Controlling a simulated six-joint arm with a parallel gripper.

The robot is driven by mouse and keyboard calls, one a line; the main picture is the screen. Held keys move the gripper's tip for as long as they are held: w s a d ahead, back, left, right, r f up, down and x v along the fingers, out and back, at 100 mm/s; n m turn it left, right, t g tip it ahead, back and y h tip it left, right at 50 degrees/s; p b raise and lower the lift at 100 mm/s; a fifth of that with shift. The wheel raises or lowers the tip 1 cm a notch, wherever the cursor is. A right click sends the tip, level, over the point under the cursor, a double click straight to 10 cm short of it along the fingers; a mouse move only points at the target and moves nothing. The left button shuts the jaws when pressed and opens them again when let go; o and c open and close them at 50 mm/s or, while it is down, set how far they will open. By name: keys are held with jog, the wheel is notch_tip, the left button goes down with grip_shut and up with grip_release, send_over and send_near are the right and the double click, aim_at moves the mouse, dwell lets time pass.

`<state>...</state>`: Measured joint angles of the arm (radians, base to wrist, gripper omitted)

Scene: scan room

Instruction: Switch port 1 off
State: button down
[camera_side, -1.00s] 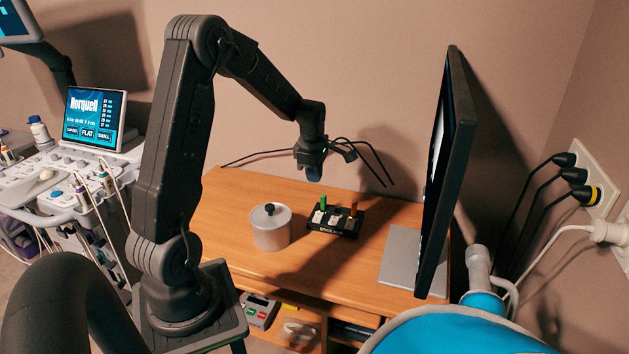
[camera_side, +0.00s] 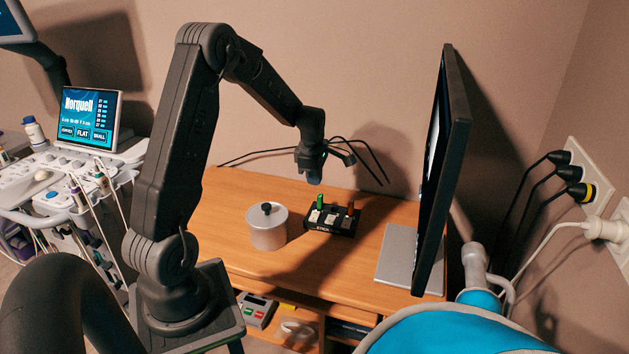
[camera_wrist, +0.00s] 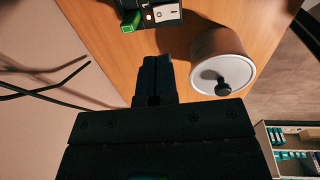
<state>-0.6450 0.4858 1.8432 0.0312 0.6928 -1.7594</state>
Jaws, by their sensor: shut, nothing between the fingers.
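A small black switch box (camera_side: 323,228) sits on the wooden desk, with a green stick-like part (camera_side: 320,201) near its left end and a brown-orange one (camera_side: 350,208) to the right. White rocker switches (camera_side: 329,219) are on its top. My gripper (camera_side: 314,180) is shut and empty, above and just behind the box's left part, apart from it. The rest of the box is cut off there.
A lidded round pot (camera_side: 267,228) stands on the desk (camera_side: 240,190) left of the box; it also shows in the wrist view (camera_wrist: 222,62). A monitor (camera_side: 443,170) stands at the right. Black cables (camera_side: 358,160) hang behind my gripper.

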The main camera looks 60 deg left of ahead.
aim_at(314, 217)
jog(key=f, duration=0.7)
jog(key=w+a+f, duration=0.1)
jog(key=f, duration=0.3)
jog(key=shift+f, duration=0.15)
jog(key=shift+f, duration=0.3)
jog(key=shift+s, duration=0.1)
jog(key=shift+s+d+r, duration=0.1)
jog(key=shift+s+d, duration=0.4)
jog(key=shift+d, duration=0.1)
jog(key=shift+r, duration=0.1)
